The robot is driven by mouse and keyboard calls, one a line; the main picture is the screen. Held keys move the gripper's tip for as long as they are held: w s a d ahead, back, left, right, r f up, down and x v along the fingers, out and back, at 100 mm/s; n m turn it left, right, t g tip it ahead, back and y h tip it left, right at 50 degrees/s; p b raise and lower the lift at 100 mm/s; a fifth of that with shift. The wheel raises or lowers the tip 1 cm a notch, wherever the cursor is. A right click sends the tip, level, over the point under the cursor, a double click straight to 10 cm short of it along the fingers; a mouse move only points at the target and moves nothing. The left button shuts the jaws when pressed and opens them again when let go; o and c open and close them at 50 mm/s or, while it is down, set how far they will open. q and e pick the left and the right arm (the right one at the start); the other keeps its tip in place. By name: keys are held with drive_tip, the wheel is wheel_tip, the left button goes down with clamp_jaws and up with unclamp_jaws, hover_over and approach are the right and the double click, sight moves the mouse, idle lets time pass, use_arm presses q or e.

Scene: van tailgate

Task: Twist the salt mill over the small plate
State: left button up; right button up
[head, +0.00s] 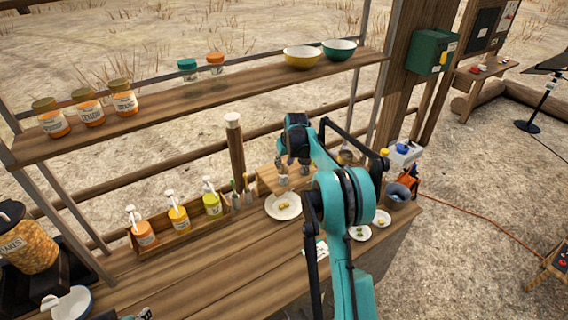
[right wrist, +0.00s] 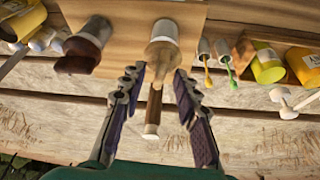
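In the right wrist view a light wooden-topped mill (right wrist: 162,57) with a pale body stands on a wooden board (right wrist: 225,10). A dark brown-topped mill (right wrist: 84,50) stands beside it. I read no label; the lighter one looks like the salt mill. My right gripper (right wrist: 160,76) is open, its fingers apart on either side of the light top. In the head view the gripper (head: 291,164) hangs over the board, partly hiding the mills. A plate (head: 274,211) with a yellowish bit lies in front. Small plates (head: 353,236) (head: 384,222) lie right. My left gripper (head: 138,314) barely shows at the bottom edge.
A rack with several pump bottles (head: 178,219) stands left of the board, with utensils beside it. A post-like item with a white cap (head: 232,120) rises behind. A shelf (head: 200,108) with jars and bowls runs above the counter.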

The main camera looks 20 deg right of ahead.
drive_tip(key=shift+f, duration=0.15)
clamp_jaws()
drive_tip(key=shift+a+m, duration=0.1)
drive_tip(key=shift+m, duration=0.3)
drive_tip(key=m+h+b, duration=0.1)
drive_tip(key=m, duration=0.2)
drive_tip(key=shift+w+a+m+h, duration=0.1)
drive_tip(key=shift+m+h, duration=0.2)
drive_tip(key=shift+h, duration=0.1)
drive_tip(key=m, duration=0.2)
drive_tip(key=m+g+h, duration=0.1)
drive_tip(key=m, duration=0.1)
drive_tip(key=shift+a+m+g, duration=0.1)
drive_tip(key=shift+m+g, duration=0.2)
drive_tip(key=m+g+h+p, duration=0.1)
drive_tip(key=m, duration=0.3)
drive_tip(key=shift+w, duration=0.15)
drive_tip(key=m+g+p, duration=0.2)
drive_tip(key=m, duration=0.2)
drive_tip(key=shift+w+m, duration=0.1)
drive_tip(key=shift+m, duration=0.2)
